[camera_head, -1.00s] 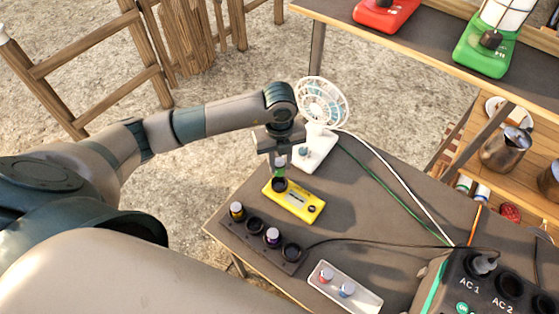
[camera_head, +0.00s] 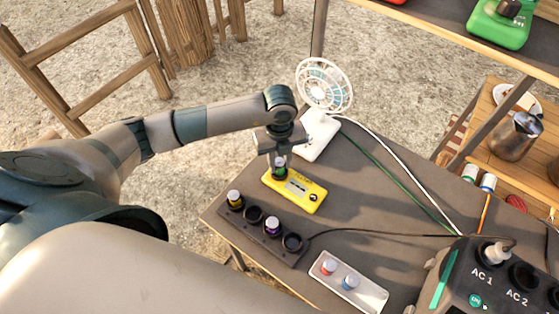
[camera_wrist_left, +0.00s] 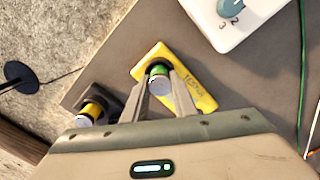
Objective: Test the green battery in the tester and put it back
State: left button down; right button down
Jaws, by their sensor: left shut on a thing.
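The green battery (camera_head: 280,171) stands upright at the left end of the yellow tester (camera_head: 298,193), with its lower part hidden in the tester's round socket. My left gripper (camera_head: 279,163) is above it, pointing down and shut on it. In the left wrist view the fingers (camera_wrist_left: 160,88) lie on both sides of the green battery (camera_wrist_left: 159,71), over the yellow tester (camera_wrist_left: 203,98). The dark battery rack (camera_head: 263,238) holds a yellow battery (camera_head: 235,197) and a purple battery (camera_head: 273,224); its other two slots are empty. My right gripper is out of view.
A white fan (camera_head: 324,86) stands just behind the tester. A power station (camera_head: 490,280) is at the lower right. Cables cross the right of the tabletop.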

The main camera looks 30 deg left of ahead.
pick_arm(q)
jog(key=shift+f, duration=0.25)
jog(key=c, duration=1.4)
grip_release()
jog(key=shift+o, duration=0.2)
jog(key=shift+r, duration=0.1)
notch_tip(320, 180, up, 17)
jog(key=b, duration=0.3)
